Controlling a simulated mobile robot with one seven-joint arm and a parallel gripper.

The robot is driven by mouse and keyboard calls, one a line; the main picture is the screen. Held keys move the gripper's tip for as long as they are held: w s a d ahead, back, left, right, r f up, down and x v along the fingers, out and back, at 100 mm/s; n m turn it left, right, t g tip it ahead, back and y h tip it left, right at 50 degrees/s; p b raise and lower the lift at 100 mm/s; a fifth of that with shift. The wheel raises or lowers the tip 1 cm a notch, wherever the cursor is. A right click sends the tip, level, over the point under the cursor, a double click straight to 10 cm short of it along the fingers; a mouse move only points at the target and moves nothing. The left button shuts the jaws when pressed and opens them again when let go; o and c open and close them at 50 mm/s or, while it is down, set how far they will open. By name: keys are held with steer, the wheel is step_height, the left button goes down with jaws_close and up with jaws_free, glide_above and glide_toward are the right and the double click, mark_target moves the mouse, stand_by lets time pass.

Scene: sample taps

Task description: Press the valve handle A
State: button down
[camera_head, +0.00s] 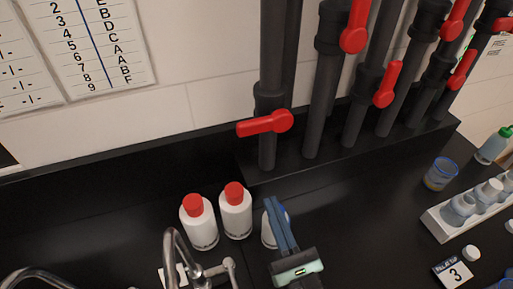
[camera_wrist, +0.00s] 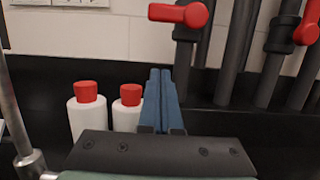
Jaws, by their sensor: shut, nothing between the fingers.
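Several red lever handles sit on dark vertical pipes. The nearest red handle (camera_head: 265,122) lies roughly level, pointing left; it also shows at the top of the wrist view (camera_wrist: 180,14). Other red handles, including an upper one (camera_head: 354,27) and a lower one (camera_head: 388,84), are tilted or upright. I see no letter on any handle, so I cannot tell which is A. My gripper (camera_head: 272,200) has its blue fingers together, with nothing between them. In the wrist view the fingertips (camera_wrist: 160,72) point up, below the nearest handle and apart from it.
White bottles with red caps (camera_head: 236,210) stand left of my gripper, and a tap (camera_head: 178,250) is in front of them. Sheets of numbers and letters (camera_head: 90,45) hang on the wall.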

mark_target(264, 124)
steer(key=w+a+r+p, duration=0.3)
steer(key=w+r+p, duration=0.2)
steer(key=w, duration=0.4)
steer(key=shift+w+r+p, duration=0.15)
steer(key=shift+r+p, duration=0.25)
steer(key=shift+r, duration=0.35)
steer(key=shift+w+a+r, duration=0.1)
steer(key=shift+w, duration=0.05)
steer(key=shift+r+m, duration=0.2)
steer(key=shift+m, duration=0.4)
